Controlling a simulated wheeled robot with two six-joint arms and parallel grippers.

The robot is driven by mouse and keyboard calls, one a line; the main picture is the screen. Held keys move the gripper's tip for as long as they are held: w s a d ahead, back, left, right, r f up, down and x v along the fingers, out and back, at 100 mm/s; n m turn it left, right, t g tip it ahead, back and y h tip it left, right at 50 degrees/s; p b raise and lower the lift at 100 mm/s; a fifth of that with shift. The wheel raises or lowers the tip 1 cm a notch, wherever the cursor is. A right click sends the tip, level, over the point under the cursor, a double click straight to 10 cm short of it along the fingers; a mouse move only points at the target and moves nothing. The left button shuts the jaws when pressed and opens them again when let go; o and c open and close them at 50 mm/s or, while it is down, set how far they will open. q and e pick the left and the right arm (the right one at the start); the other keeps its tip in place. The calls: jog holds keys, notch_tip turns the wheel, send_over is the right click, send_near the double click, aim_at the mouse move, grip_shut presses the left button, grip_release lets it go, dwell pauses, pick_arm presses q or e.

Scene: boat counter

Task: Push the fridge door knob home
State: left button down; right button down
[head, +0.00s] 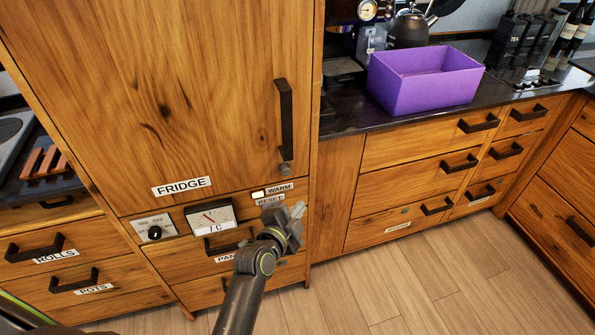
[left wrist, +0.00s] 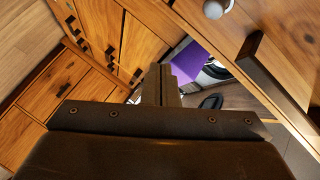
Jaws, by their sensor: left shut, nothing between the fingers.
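The fridge door (head: 150,100) is a tall wooden panel labelled FRIDGE. It looks closed in the head view. Its small round grey knob (head: 284,168) sits near the lower right corner, just below the dark vertical handle (head: 286,115). In the left wrist view the knob (left wrist: 214,8) shows at the top edge, apart from the fingers. How far it sticks out is hard to tell. My left gripper (head: 297,210) is shut and empty, below and slightly right of the knob. Its closed fingers (left wrist: 160,85) show in the left wrist view. My right gripper is not in view.
Below the door are WARM and RESET labels with a pale lit lamp (head: 258,195), a temperature gauge (head: 211,216) and a black dial (head: 154,233). A purple bin (head: 424,80) stands on the dark counter to the right. Bar handles protrude from several drawers. The floor (head: 420,275) is clear.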

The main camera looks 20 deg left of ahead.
aim_at(285, 170)
pick_arm(q)
jog(key=w+a, duration=0.5)
jog(key=w, duration=0.2)
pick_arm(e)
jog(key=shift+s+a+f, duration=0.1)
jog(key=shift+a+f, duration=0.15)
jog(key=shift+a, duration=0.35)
pick_arm(q)
jog(key=shift+w+r, duration=0.1)
jog(key=shift+r, duration=0.05)
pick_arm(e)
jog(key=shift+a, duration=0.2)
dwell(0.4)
pick_arm(q)
jog(key=shift+a+b, duration=0.1)
jog(key=shift+b, duration=0.2)
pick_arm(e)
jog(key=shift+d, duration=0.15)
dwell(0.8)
pick_arm(q)
jog(key=shift+w+a, duration=0.1)
jog(key=shift+w, duration=0.05)
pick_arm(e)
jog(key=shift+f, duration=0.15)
pick_arm(q)
jog(key=shift+w+a, duration=0.1)
jog(key=shift+w, duration=0.15)
